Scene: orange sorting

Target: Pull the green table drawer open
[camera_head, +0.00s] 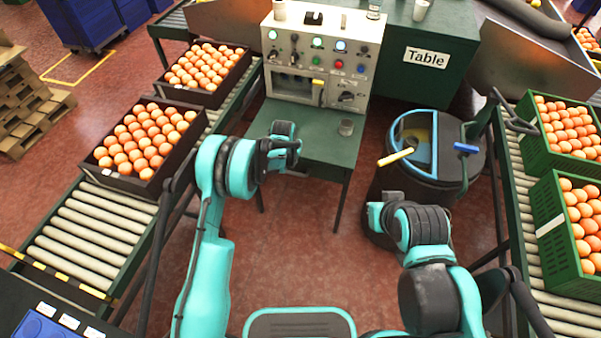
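The green table (322,128) stands in the centre on thin legs, below a grey control panel. A green cabinet (455,58) labelled "Table" is behind it to the right. I cannot make out a drawer front or handle from this angle. My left gripper (291,149) is over the left front part of the green table in the picture; I cannot tell if it touches. Its fingers are seen too small and edge-on to judge. My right gripper (376,214) is lower right, apart from the table, in front of the black bin. I see nothing held in either gripper.
Conveyors with brown crates (118,182) and green crates (545,217) of oranges flank me. Red floor lies between.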

